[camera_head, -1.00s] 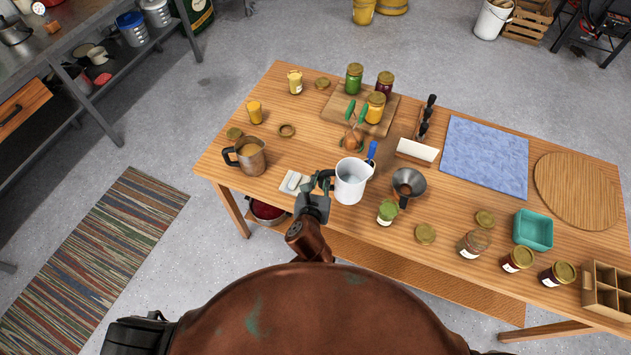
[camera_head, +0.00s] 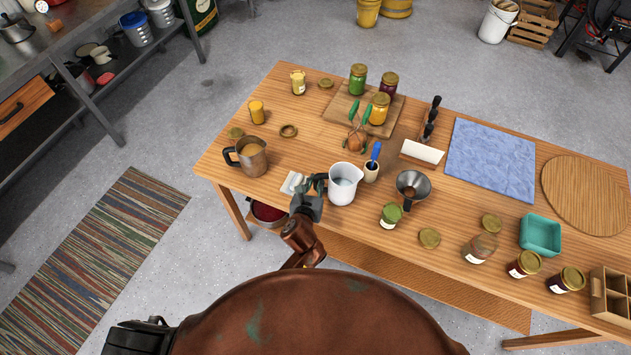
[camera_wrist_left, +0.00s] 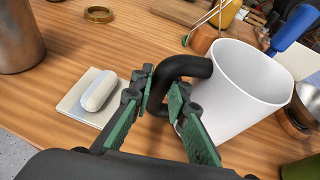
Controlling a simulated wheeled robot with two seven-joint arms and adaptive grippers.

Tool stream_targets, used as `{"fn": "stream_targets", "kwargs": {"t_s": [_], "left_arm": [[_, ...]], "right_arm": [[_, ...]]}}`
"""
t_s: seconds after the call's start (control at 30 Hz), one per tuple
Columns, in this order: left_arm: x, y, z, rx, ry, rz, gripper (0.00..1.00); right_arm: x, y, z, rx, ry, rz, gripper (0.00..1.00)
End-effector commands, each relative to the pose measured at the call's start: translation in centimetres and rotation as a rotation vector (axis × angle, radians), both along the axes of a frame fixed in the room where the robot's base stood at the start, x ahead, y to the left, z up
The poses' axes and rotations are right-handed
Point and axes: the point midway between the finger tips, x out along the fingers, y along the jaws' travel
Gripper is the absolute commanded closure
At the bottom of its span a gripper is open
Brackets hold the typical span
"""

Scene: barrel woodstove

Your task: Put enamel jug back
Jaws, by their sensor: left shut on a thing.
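The white enamel jug (camera_head: 343,186) is upright at the front middle of the wooden table, with pale contents or a pale inside showing. My left gripper (camera_head: 312,188) is at its left side, shut on the jug's dark handle. In the left wrist view the green fingers (camera_wrist_left: 160,108) lie either side of the black handle, and the white jug body (camera_wrist_left: 240,85) stands to their right. I cannot tell whether the jug's base touches the table. My right gripper is not in view.
A white soap-like block on a pale pad (camera_wrist_left: 95,92) lies left of the gripper. A blue-handled brush in a small pot (camera_head: 371,168) stands close right of the jug, with a metal funnel (camera_head: 413,185) beyond. A metal pitcher (camera_head: 249,157) stands left.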

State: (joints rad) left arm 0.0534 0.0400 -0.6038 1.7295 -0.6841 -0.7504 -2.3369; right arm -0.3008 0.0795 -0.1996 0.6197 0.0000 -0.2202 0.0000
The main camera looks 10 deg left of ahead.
Motion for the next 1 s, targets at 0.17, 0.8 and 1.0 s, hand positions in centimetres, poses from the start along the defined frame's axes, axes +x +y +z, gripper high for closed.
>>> {"fn": "stream_targets", "kwargs": {"t_s": [0.17,0.8,1.0], "left_arm": [[0.0,-0.1,0.0,-0.001,-0.003,-0.002,1.00],[-0.2,0.0,0.1,0.000,0.001,0.000,0.68],[-3.1,0.3,1.4,0.000,0.001,-0.001,0.68]], "right_arm": [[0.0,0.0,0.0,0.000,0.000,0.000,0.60],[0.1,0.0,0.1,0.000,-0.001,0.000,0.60],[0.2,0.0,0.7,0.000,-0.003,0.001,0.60]]}}
